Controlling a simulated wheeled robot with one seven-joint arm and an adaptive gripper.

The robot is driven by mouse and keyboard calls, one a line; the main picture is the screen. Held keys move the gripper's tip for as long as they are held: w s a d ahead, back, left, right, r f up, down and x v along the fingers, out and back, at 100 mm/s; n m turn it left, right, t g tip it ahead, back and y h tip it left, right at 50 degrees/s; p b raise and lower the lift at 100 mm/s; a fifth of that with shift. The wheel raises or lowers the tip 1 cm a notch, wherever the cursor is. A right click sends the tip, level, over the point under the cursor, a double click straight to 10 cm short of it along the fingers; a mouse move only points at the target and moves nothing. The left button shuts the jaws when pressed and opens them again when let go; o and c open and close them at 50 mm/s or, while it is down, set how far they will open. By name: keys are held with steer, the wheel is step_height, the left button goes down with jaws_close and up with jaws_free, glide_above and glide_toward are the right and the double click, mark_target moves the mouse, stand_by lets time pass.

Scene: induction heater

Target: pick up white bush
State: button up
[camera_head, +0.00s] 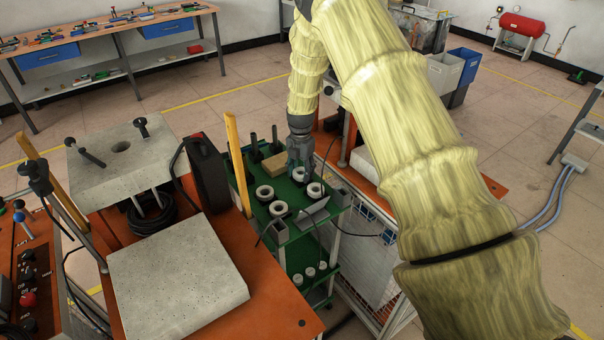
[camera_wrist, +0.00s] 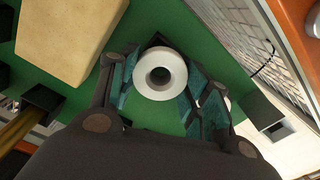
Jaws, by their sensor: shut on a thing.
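The white bush (camera_wrist: 143,76) is a thick white ring with a dark hole, seen end-on between my fingers in the wrist view. My gripper (camera_wrist: 158,84) is shut on it, with a teal-lined finger on each side. In the head view, my gripper (camera_head: 300,160) points down over the green trolley top (camera_head: 298,231), with the white bush (camera_head: 299,175) at its fingertips. I cannot tell whether the bush touches the green surface or is just above it.
Several similar rings stand close by, including one to the right (camera_head: 315,190) and one front-left (camera_head: 278,209). A tan block (camera_head: 273,165) lies left of my gripper. A grey angled block (camera_head: 314,214) is in front. The orange table with concrete slabs (camera_head: 178,280) stands left.

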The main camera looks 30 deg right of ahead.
step_height(320, 180, up, 25)
steer(key=p, duration=0.2)
steer(key=shift+f, duration=0.15)
stand_by(1.1)
